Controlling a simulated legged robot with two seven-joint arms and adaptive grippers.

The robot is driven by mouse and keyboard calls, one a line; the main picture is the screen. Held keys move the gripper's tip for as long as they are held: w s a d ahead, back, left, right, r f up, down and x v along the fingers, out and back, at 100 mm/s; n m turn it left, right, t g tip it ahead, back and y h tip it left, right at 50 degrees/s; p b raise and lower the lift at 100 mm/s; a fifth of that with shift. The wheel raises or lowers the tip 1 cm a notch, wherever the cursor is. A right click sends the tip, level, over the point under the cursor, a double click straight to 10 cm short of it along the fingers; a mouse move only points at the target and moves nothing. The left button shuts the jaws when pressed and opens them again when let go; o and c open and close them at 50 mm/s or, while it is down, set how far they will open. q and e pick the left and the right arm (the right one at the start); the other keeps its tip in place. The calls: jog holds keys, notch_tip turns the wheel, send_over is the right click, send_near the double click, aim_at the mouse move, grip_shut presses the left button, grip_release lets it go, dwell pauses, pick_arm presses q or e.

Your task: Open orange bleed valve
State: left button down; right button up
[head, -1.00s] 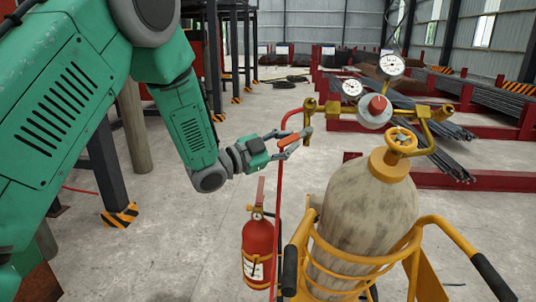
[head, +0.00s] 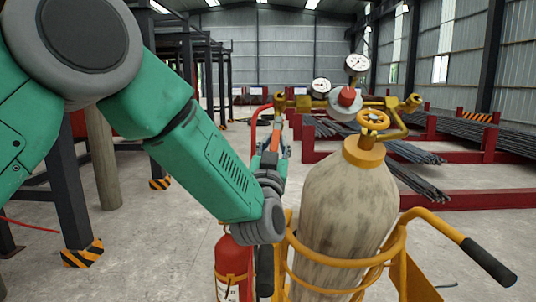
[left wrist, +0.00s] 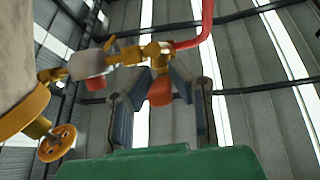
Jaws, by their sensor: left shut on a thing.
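The orange bleed valve handle (head: 275,140) hangs below the brass fitting (head: 279,102) at the left end of the manifold, beside the red hose. My left gripper (head: 272,146) points up at it from below and is shut on the handle. In the left wrist view, the orange handle (left wrist: 160,92) sits between my two fingers (left wrist: 158,84), under the brass fitting (left wrist: 154,50). The fingertips partly hide where the handle joins the fitting. My right gripper is not in view.
The grey gas cylinder (head: 348,200) with its yellow handwheel (head: 372,120) stands in a yellow trolley (head: 397,248) to the right. Two gauges (head: 357,64) and a red knob (head: 347,96) are above. A fire extinguisher (head: 232,266) is below my wrist.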

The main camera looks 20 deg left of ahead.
pick_arm(q)
jog(key=shift+w+d+r+n+y+b, duration=0.1)
jog(key=shift+d+r+n+y+b, duration=0.1)
jog(key=shift+n+y, duration=0.7)
jog(key=shift+d+r+n+y+b, duration=0.1)
jog(key=shift+d+n+y+b, duration=0.1)
jog(key=shift+n+y, duration=0.7)
jog(key=shift+r+g+y, duration=0.1)
jog(key=shift+g+y, duration=0.2)
jog(key=c, duration=1.5)
grip_release()
jog(key=shift+d, duration=0.1)
jog(key=shift+f, duration=0.2)
